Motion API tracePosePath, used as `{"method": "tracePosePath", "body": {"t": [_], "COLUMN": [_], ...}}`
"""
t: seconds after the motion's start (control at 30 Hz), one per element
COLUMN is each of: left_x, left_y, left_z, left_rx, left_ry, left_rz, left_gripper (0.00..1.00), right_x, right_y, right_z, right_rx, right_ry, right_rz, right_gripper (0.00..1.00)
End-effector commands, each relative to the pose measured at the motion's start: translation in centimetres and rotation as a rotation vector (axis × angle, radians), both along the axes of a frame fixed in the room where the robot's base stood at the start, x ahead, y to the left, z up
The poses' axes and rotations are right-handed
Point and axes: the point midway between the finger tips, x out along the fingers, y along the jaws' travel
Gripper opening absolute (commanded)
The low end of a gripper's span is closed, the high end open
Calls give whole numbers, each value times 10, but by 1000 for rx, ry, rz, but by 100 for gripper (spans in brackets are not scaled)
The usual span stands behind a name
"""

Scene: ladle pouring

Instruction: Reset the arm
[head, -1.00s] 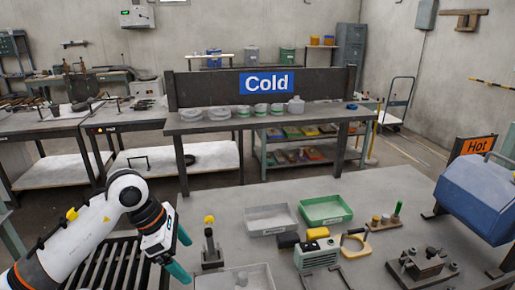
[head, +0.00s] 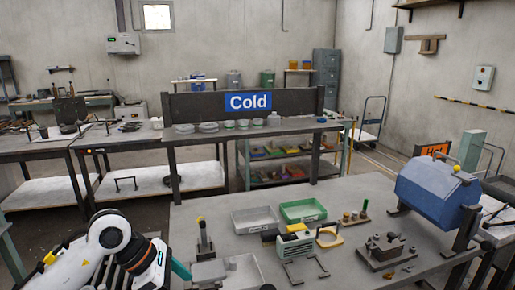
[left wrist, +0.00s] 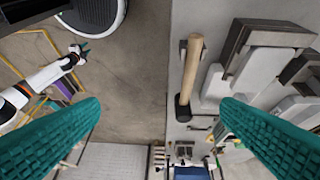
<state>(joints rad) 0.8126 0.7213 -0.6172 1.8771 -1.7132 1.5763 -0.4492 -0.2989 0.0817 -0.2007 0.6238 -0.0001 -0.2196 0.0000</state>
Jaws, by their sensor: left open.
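My left arm comes in at the lower left of the head view, with its gripper (head: 176,272) at the bench's near left edge. In the left wrist view its two teal fingers (left wrist: 160,135) are wide apart with nothing between them. A tool with a wooden handle and dark head (left wrist: 192,72) lies on the grey surface beyond the fingers, apart from them. The right gripper is not in the head view.
The near bench (head: 350,195) holds a grey tray (head: 256,219), a green tray (head: 303,211), a green-and-white box (head: 294,245) and a dark metal fixture (head: 386,251). A blue drum (head: 437,190) stands at right by the Hot sign. The Cold sign (head: 248,102) is on the back bench.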

Motion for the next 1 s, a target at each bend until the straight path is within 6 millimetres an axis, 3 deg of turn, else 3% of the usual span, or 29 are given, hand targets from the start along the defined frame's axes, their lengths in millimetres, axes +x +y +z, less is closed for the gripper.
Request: {"method": "tracePosePath", "body": {"t": [0.2,0.37,0.5,0.6,0.7,0.8,0.87,0.97,1.0], "left_x": [-14,-28,-40,-43,-35,-19,-9,1,2], "left_y": [-47,-86,-116,-125,-112,-80,-55,-13,3], "left_z": [6,25,55,88,115,123,115,81,61], "left_rx": [-244,-511,-833,-1141,-1464,-1751,-1901,-2108,-2172], "left_ry": [23,68,153,261,404,562,663,836,906], "left_rz": [-1,28,105,228,418,662,835,1168,1317], "left_gripper": [87,87,87,87,87,87,87,87,87], "right_x": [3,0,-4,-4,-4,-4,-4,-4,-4], "right_y": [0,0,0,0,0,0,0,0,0], "right_z": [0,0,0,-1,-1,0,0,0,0], "right_rx": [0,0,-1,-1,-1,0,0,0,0], "right_ry": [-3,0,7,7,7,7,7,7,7], "right_rz": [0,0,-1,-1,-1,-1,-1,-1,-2], "right_gripper": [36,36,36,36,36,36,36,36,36]}}
